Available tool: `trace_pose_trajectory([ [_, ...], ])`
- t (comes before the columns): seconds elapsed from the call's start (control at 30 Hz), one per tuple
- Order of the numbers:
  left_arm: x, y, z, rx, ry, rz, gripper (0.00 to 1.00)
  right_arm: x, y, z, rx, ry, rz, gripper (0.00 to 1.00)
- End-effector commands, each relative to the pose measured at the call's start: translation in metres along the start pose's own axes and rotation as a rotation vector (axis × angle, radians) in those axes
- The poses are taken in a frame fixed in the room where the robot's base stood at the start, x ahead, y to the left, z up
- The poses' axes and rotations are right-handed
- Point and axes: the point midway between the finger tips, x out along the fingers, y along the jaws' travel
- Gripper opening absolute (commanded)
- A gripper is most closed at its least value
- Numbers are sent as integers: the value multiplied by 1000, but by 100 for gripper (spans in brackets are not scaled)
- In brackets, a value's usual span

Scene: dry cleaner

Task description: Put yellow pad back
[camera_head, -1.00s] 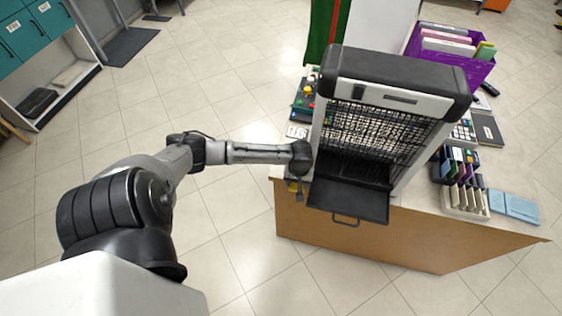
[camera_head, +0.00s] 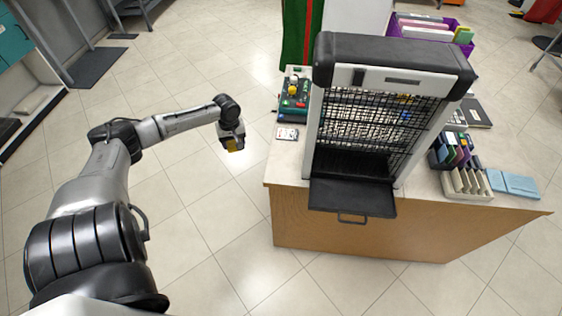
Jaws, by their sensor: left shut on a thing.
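My left gripper (camera_head: 231,138) hangs over the tiled floor, left of the counter (camera_head: 330,232). It points down and is shut on a small yellow pad (camera_head: 234,147). The pad is partly covered by the fingers, and it is clear of the counter. My right gripper is not in view.
A tall black-and-white machine with a mesh front (camera_head: 375,125) and a low black tray (camera_head: 352,198) stands on the counter. Behind its left side is a control box with coloured buttons (camera_head: 293,103), with a small white card (camera_head: 287,133) nearby. A purple bin (camera_head: 467,48) holds folders. Blue pads (camera_head: 514,184) lie at right.

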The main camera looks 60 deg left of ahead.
Motion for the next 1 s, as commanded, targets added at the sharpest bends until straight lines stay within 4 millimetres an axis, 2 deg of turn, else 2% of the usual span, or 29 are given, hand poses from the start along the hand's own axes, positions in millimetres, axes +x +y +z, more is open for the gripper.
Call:
trace_pose_trajectory([
  [0.03,1,12,3,3,2,8,40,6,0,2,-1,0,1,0],
  [0.73,1,152,63,1,-1,5,40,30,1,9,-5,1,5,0],
  [0.83,0,167,69,1,1,5,40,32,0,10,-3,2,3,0],
  [1.0,18,165,68,0,1,-1,40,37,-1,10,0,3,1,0],
])
